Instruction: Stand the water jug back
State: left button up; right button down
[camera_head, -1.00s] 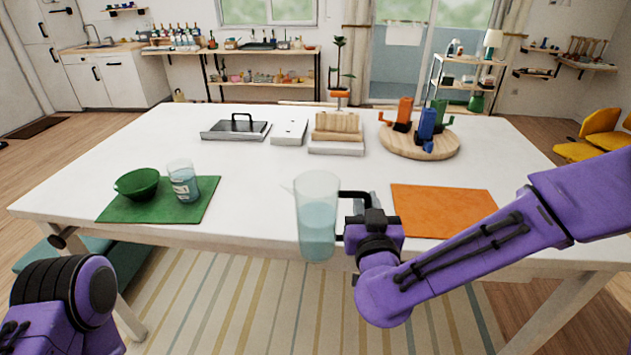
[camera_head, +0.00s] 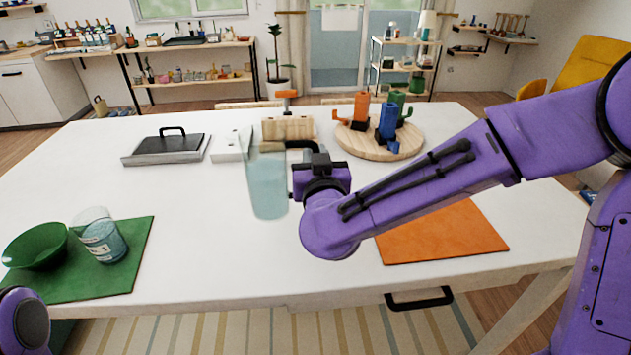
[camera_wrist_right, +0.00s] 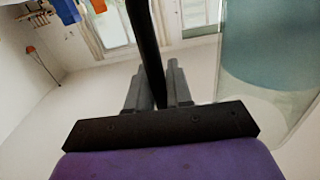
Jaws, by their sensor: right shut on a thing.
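The water jug (camera_head: 267,185) is clear and holds pale blue water. It is nearly upright over the middle of the white table; I cannot tell whether its base touches the top. My right gripper (camera_head: 306,158) is shut on the jug's black handle, at the jug's right side. In the right wrist view the handle (camera_wrist_right: 146,50) runs between the fingers (camera_wrist_right: 157,88), and the jug's wall (camera_wrist_right: 270,60) fills the right side. A glass of water (camera_head: 102,238) stands on the green mat (camera_head: 90,282). My left gripper is out of view.
A green bowl (camera_head: 36,246) is beside the glass. An orange mat (camera_head: 440,238) lies on the right. The table (camera_head: 190,215) is clear left of the jug.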

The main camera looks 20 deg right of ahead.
jog(key=w+d+f, duration=0.2)
jog(key=w+f, duration=0.1)
jog(key=f, duration=0.5)
jog(key=shift+w+d+f, duration=0.15)
jog(key=shift+w+d, duration=0.05)
jog(key=shift+d, duration=0.05)
jog(key=shift+s, duration=0.1)
jog(key=c, duration=1.4)
grip_release()
jog(key=shift+f, duration=0.25)
jog(key=o, duration=0.4)
jog(key=shift+r, duration=0.1)
